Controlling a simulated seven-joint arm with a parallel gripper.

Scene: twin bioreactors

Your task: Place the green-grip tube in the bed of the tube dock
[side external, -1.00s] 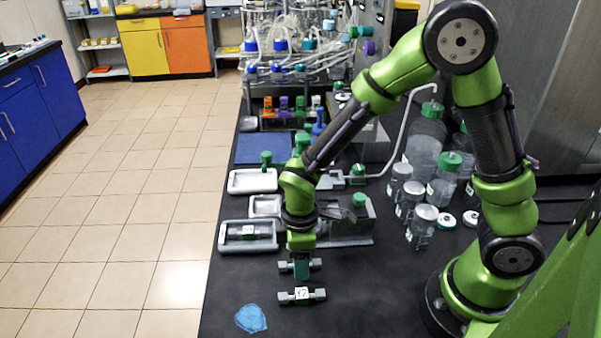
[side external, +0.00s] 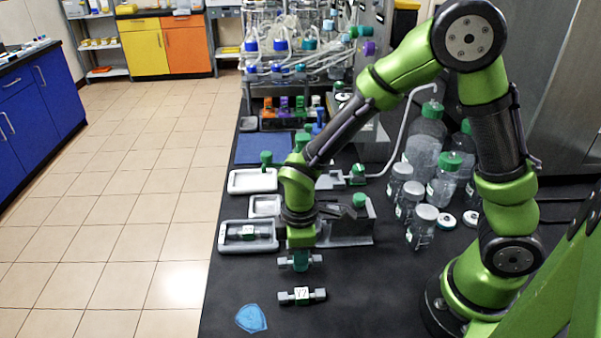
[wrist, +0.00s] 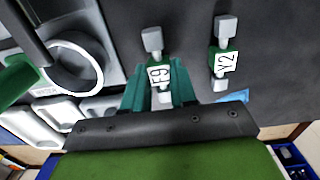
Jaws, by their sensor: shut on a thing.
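My gripper (side external: 300,262) points down over the black bench. Its green fingers (wrist: 160,92) are shut on a green-grip tube with grey ends and a white label (wrist: 158,76); it also shows crosswise in the side view (side external: 316,259). The height of this tube above the bench is hard to judge. A second green-grip tube, labelled Y2 (wrist: 225,62), lies on the bench nearer the side camera (side external: 302,296), apart from my gripper. The grey dock with a green knob (side external: 352,226) stands just behind my gripper. My wrist partly hides it, and its bed is not clear.
A grey tray (side external: 228,245) holding another tube lies left of the dock. White trays (side external: 240,188) are farther back. Clear jars with white lids (side external: 422,228) stand to the right. A blue patch (side external: 251,318) lies on the front of the bench, with bare bench around it.

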